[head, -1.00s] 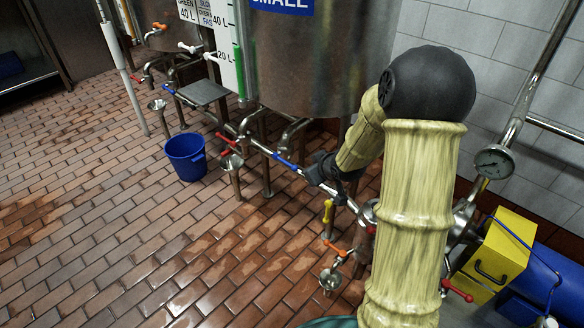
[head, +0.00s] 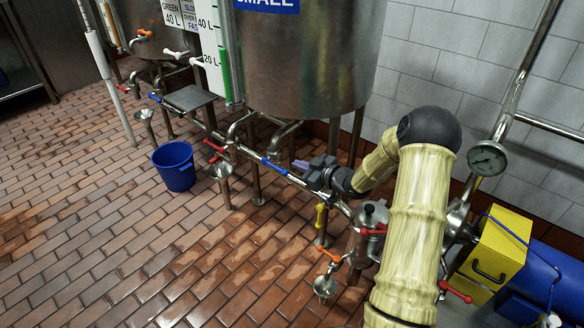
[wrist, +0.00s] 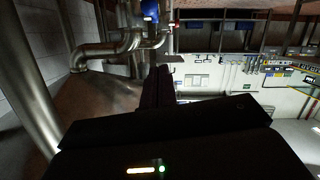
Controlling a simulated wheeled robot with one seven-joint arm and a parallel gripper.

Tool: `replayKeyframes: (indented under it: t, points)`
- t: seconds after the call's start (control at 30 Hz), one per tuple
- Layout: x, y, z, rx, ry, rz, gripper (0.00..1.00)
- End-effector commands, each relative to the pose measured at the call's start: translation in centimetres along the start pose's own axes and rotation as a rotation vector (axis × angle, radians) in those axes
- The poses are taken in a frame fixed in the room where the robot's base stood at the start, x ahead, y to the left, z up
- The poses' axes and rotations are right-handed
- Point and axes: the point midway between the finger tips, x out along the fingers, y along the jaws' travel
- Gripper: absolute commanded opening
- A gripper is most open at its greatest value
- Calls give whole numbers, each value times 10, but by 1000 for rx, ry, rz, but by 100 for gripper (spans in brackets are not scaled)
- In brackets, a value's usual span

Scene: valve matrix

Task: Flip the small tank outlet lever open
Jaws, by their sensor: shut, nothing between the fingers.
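The small tank (head: 305,65) is the steel vessel under the blue "SMALL" sign (head: 266,4). Bent outlet pipes (head: 284,132) run from its underside towards a low pipe line. A blue lever (head: 273,168) lies along that line; I cannot tell whether it is the tank's outlet lever. My gripper (head: 304,166) is just right of the blue lever, close to the pipe and apparently apart from the lever. In the wrist view its dark fingers (wrist: 158,86) are together and empty. A blue part (wrist: 149,10) shows beyond them at the top, by steel pipes (wrist: 100,52).
A yellow lever (head: 320,216) and an orange lever (head: 330,254) are below my gripper. Red levers (head: 215,146) are to the left. A blue bucket (head: 174,166) stands on the tiles. A yellow box (head: 496,255) is at right. The front-left floor is clear.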

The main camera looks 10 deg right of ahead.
Motion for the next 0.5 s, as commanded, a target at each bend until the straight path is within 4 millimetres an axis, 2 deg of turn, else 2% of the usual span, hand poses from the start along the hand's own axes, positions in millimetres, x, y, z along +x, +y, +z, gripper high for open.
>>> replayKeyframes:
  t: [0.5]
  points:
    - [87, -2, 4, -2, 1, -3, 0]
